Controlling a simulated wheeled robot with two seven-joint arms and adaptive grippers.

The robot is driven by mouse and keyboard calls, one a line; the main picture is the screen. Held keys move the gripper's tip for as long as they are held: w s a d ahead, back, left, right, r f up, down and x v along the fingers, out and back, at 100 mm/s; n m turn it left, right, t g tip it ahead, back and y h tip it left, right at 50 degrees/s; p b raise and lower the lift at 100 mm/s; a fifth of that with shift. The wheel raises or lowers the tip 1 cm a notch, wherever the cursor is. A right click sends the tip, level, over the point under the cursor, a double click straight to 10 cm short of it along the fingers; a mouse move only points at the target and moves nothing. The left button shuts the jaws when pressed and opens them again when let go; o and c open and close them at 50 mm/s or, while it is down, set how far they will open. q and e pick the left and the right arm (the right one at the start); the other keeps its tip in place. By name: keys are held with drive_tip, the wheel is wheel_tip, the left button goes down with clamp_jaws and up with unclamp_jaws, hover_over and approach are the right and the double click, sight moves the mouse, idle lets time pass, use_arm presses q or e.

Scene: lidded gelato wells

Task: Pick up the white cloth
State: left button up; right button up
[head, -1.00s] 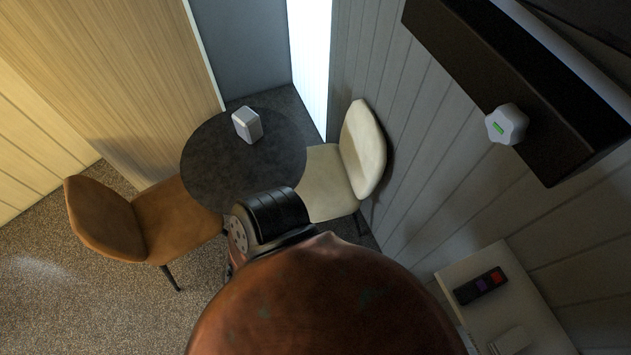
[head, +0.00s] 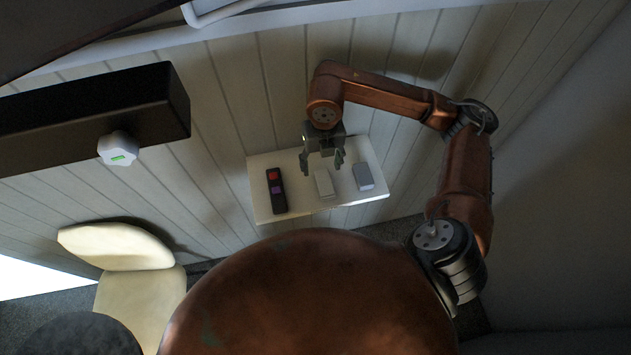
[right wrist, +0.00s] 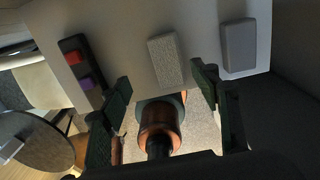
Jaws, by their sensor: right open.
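The white cloth (head: 324,184) looks like a small folded pale block. It lies in the middle of a white shelf. In the right wrist view the cloth (right wrist: 166,62) shows a speckled surface and lies ahead, between the lines of the two fingers. My right gripper (head: 322,164) is open and empty, pointing down near the cloth's wall-side end. In the right wrist view the open fingers of the right gripper (right wrist: 163,86) stand apart on either side of the cloth's near end; I cannot tell the height gap. My left gripper is not in view.
On the white shelf (head: 262,163), a dark tray with red and purple pieces (head: 276,191) lies left of the cloth and a grey block (head: 364,177) lies right. The panelled wall is behind. A black ledge (head: 90,105) with a white knob (head: 118,149) and a cream chair (head: 135,280) are left.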

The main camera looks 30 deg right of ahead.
sight(326, 182)
drive_tip(key=shift+s+d+f+p, duration=0.15)
drive_tip(key=shift+f+p, duration=0.1)
drive_tip(key=shift+f, duration=0.4)
drive_tip(key=shift+d+f+p, duration=0.1)
drive_tip(key=shift+f+p, duration=0.1)
drive_tip(key=shift+f, duration=0.4)
drive_tip(key=f+p, duration=0.1)
drive_tip(key=f, duration=0.1)
drive_tip(key=s+f+p, duration=0.1)
drive_tip(key=f, duration=0.1)
drive_tip(key=shift+s+d, duration=0.15)
drive_tip(key=shift+f, duration=0.6)
drive_tip(key=shift+c, duration=0.7)
drive_tip(key=c, duration=1)
